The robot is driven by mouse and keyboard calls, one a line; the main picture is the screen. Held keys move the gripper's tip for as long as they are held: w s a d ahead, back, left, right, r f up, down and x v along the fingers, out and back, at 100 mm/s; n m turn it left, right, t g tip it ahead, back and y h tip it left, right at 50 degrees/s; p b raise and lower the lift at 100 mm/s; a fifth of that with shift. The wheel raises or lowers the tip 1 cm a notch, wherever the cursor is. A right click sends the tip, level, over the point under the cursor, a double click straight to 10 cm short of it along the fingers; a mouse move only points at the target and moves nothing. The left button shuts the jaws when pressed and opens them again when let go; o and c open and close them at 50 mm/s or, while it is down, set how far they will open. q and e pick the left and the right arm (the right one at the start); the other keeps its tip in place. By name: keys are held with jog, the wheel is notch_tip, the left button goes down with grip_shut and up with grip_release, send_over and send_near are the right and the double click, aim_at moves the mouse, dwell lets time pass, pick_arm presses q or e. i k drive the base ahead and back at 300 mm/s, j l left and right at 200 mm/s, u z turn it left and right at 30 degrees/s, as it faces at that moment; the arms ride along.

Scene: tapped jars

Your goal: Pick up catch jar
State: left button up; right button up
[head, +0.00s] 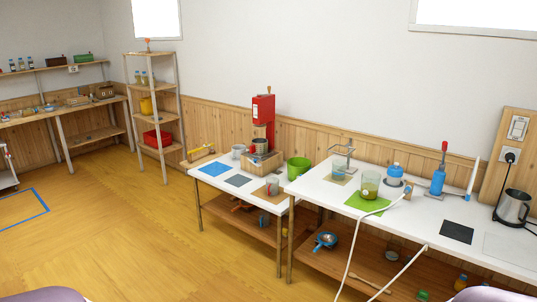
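No thing in the head view is plainly marked as the catch jar. A clear glass jar (370,189) with greenish-yellow contents stands upright on a green mat (369,206) on the right white table. A clear glass (339,171) stands behind it, by a wire-like stand (343,150). I cannot tell which of these is the catch jar. Neither of my grippers shows; only pale rounded parts, likely mine, show at the bottom edge.
A green bucket (299,168) sits on the left table (211,170). The floor at left is open.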

aim_at(339, 167)
jog(key=i+j, duration=0.1)
jog(key=i, duration=0.6)
jog(key=i+j+z, duration=0.1)
jog(key=i, duration=0.65)
jog(key=i+j, duration=0.15)
jog(key=i, duration=0.55)
